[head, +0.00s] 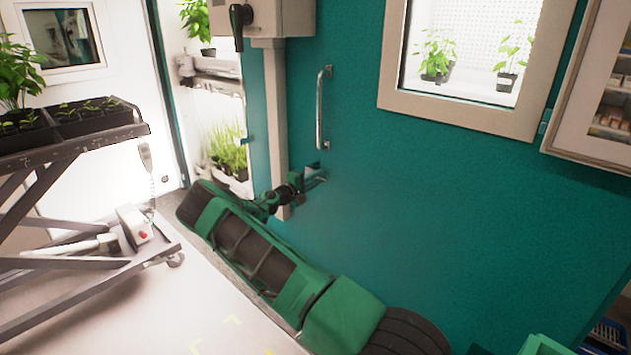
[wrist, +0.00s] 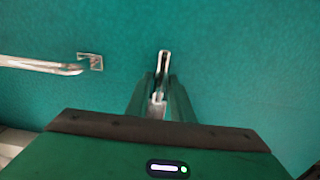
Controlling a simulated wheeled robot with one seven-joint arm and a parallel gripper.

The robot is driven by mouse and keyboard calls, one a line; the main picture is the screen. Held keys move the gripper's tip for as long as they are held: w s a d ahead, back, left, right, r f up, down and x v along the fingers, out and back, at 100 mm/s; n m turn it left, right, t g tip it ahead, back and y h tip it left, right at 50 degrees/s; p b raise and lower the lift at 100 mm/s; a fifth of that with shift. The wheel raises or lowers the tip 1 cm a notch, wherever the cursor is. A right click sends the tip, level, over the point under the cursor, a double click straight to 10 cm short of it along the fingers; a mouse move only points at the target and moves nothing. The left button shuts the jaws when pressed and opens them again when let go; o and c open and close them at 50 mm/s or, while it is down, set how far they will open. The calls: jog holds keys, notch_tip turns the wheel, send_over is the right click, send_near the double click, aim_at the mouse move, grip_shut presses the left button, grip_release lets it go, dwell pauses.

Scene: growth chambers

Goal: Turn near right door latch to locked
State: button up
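The door latch (wrist: 163,64) is a slim silver lever on the teal door (head: 420,200). In the wrist view it lies between the two fingers of my gripper (wrist: 160,88), its end reaching past the fingertips. It lies crosswise to the door's bar handle. In the head view my gripper (head: 308,182) is at the door surface below the bar handle (head: 322,108) and hides most of the latch. The fingers are close on both sides of the lever; whether they press on it is not clear. The bar handle also shows in the wrist view (wrist: 40,66).
My green arm stretches along the door's foot. A cart (head: 85,150) with seedling trays stands at the left. A grey control box (head: 262,18) with a black rotary handle is above the gripper. A window (head: 392,95) is set in the door. Open floor lies between cart and arm.

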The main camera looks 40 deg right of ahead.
jog(key=shift+o, duration=1)
jog(key=shift+w+a, duration=0.1)
jog(key=s+a, duration=0.1)
jog(key=a, duration=0.9)
jog(key=shift+s+a, duration=0.2)
jog(key=shift+a, duration=0.1)
jog(key=s+d+r+m+g+y, duration=0.1)
jog(key=s+r+m+g+y, duration=0.25)
jog(key=s, duration=0.65)
jog(key=s+r+m+g+y, duration=0.25)
jog(key=s+y, duration=0.25)
jog(key=s, duration=0.5)
jog(key=s+a+r+t+y, duration=0.1)
jog(key=s+a+r+y, duration=0.1)
jog(key=s+a, duration=0.6)
jog(key=s+a+r+m+t+y, duration=0.1)
jog(key=s+a+r+y, duration=0.2)
jog(key=s+a, duration=0.5)
jog(key=s+a+r+t+y, duration=0.1)
jog(key=s+a+y, duration=0.3)
jog(key=s+a, duration=0.4)
jog(key=s+r, duration=0.1)
jog(key=s, duration=0.4)
jog(key=shift+s+a+r+m+t, duration=0.3)
jog(key=shift+s+a+m+t, duration=0.05)
jog(key=shift+a+m+t, duration=0.05)
jog(key=shift+y, duration=0.25)
